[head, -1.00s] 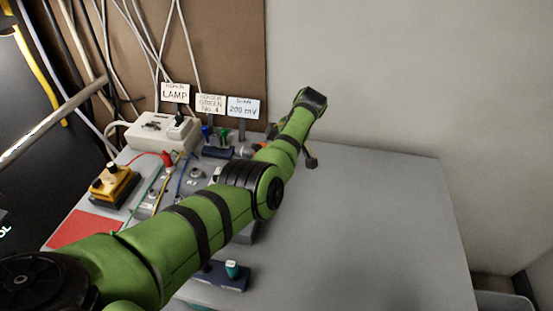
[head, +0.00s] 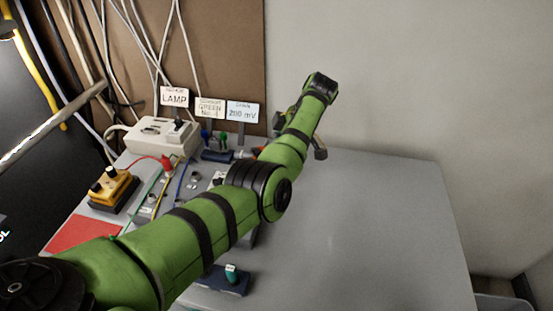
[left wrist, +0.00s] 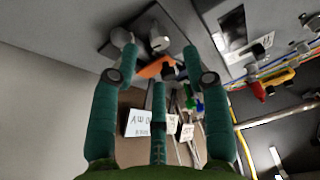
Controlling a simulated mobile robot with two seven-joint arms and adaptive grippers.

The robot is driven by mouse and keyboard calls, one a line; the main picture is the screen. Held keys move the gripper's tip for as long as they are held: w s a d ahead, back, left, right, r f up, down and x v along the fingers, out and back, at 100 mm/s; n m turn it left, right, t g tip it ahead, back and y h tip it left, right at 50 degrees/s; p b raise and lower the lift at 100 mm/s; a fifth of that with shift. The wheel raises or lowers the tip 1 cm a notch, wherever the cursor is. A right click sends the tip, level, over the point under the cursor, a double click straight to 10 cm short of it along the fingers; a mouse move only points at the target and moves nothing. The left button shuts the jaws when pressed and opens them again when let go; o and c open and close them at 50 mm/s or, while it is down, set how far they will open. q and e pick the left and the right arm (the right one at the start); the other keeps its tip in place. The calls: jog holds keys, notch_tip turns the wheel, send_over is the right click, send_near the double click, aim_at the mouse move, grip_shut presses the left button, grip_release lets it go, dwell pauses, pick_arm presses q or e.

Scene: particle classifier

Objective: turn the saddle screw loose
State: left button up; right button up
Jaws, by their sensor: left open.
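My left arm reaches across the table in the head view, and its gripper (head: 299,130) is partly hidden behind the wrist. In the left wrist view my left gripper (left wrist: 160,58) is open, with its green fingers spread and nothing held. A silver round knob (left wrist: 158,40) shows between the fingertips, beyond them; it may be the saddle screw, but I cannot tell for sure. An orange piece (left wrist: 155,68) lies beside it. My right gripper is in neither view.
A beige box (head: 160,136) and cards reading LAMP (head: 174,97), GREEN (head: 210,108) and 200 mV (head: 243,111) stand at the back. A yellow-black device (head: 113,190), wires and a red mat (head: 84,235) are at left. The table's right side (head: 380,220) is clear.

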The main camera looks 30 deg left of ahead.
pick_arm(q)
jog(key=v, duration=0.6)
jog(key=shift+r, duration=0.2)
